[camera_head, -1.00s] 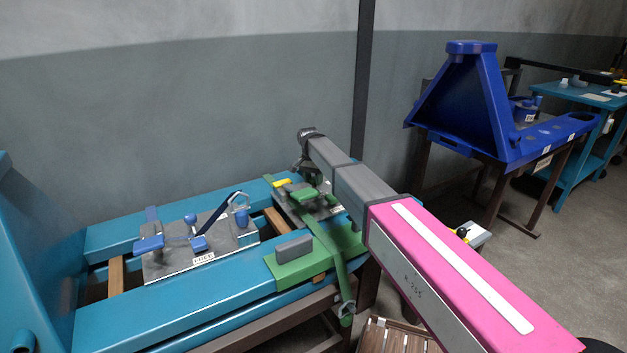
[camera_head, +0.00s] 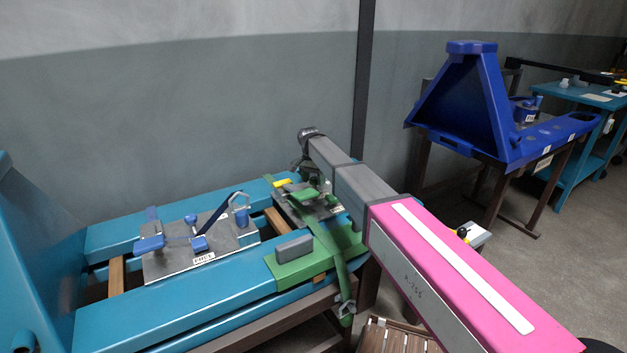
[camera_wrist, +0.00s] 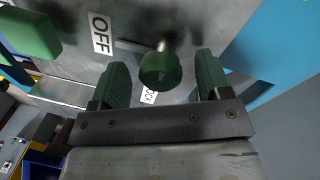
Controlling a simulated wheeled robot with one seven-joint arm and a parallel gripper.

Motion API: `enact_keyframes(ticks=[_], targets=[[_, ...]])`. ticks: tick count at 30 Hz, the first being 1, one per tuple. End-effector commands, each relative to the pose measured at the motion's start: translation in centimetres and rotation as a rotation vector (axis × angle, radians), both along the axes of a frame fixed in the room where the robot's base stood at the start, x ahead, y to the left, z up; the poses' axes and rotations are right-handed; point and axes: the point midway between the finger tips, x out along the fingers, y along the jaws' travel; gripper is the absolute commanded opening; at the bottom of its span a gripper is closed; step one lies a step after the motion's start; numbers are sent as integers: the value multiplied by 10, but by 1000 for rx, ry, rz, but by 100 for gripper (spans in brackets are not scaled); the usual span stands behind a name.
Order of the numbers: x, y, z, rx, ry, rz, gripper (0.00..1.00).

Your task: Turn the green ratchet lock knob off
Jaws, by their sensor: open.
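The green ratchet lock knob (camera_wrist: 160,70) shows in the wrist view as a short green cylinder on a thin metal stem over a grey plate (camera_wrist: 200,22). It sits between the two green fingers of my gripper (camera_wrist: 160,82), with a gap on each side. The gripper is open. A white "OFF" label (camera_wrist: 101,34) is to the left of the knob, and a second label, partly hidden, is just below it. In the head view my gripper (camera_head: 312,178) is over the far grey plate with green parts; the knob cannot be made out clearly there.
A green block (camera_wrist: 27,32) is left of the knob in the wrist view. In the head view, a grey plate with blue parts (camera_head: 195,262) lies to the left on the teal bench (camera_head: 110,312). A green strap (camera_head: 327,240) runs over the bench's front edge. A grey wall stands behind.

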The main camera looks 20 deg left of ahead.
Motion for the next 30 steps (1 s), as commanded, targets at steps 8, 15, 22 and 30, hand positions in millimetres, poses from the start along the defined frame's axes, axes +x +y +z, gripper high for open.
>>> enact_keyframes(ticks=[8, 15, 22, 30], targets=[[2, 5, 34, 1, -1, 0, 71], [3, 10, 77, 1, -1, 0, 71], [3, 13, 102, 0, 0, 0, 71], [3, 13, 107, 0, 0, 0, 71]])
